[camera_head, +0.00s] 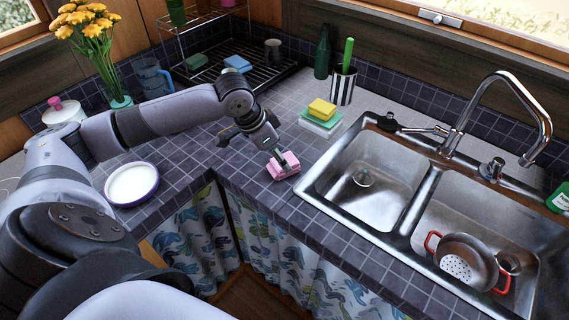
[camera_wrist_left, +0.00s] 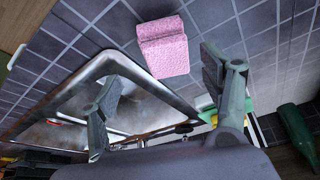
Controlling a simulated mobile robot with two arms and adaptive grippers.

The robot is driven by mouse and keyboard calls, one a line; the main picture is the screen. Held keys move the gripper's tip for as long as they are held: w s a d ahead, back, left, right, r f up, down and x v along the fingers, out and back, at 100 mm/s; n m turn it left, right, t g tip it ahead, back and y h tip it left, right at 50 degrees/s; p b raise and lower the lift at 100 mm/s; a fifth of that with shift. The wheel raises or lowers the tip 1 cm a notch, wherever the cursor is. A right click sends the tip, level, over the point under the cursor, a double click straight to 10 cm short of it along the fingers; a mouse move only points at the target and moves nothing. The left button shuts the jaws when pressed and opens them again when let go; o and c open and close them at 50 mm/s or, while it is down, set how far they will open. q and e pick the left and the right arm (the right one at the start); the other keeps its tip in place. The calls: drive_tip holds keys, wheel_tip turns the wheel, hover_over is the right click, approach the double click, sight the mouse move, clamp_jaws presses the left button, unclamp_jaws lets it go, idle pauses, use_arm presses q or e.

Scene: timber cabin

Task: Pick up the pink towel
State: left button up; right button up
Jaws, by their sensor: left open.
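The pink towel (camera_head: 283,167) lies folded on the tiled counter, just left of the sink. It also shows in the left wrist view (camera_wrist_left: 163,46), between and beyond the two fingertips. My left gripper (camera_head: 277,158) reaches down over the towel from the back left in the head view. In the left wrist view my left gripper (camera_wrist_left: 163,85) has its fingers spread wide with nothing between them. The head view does not show clearly whether a finger touches the towel. My right gripper is not in view.
A metal double sink (camera_head: 405,200) lies to the right, with a colander (camera_head: 466,262) in it. Stacked sponges (camera_head: 321,112) sit behind the towel. A white plate (camera_head: 131,184) lies to the left. A striped cup (camera_head: 342,88) and green bottle (camera_head: 322,54) stand at the back.

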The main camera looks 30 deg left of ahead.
use_arm(q)
drive_tip(key=shift+w+f, duration=0.2)
drive_tip(key=shift+f, duration=0.1)
drive_tip(key=x, duration=0.1)
drive_tip(key=p+x, duration=0.1)
drive_tip(key=x, duration=0.1)
drive_tip(key=shift+w+a+f, duration=0.1)
drive_tip(key=shift+w+f, duration=0.15)
drive_tip(key=shift+w, duration=0.1)
drive_tip(key=shift+w+f, duration=0.15)
drive_tip(key=shift+f, duration=0.25)
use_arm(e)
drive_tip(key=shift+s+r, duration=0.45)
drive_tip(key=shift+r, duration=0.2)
use_arm(q)
drive_tip(key=c, duration=1.3)
wheel_tip(320, 180, up, 20)
drive_tip(key=shift+r+b, duration=0.1)
drive_tip(key=shift+b, duration=0.5)
drive_tip(key=shift+c, duration=0.2)
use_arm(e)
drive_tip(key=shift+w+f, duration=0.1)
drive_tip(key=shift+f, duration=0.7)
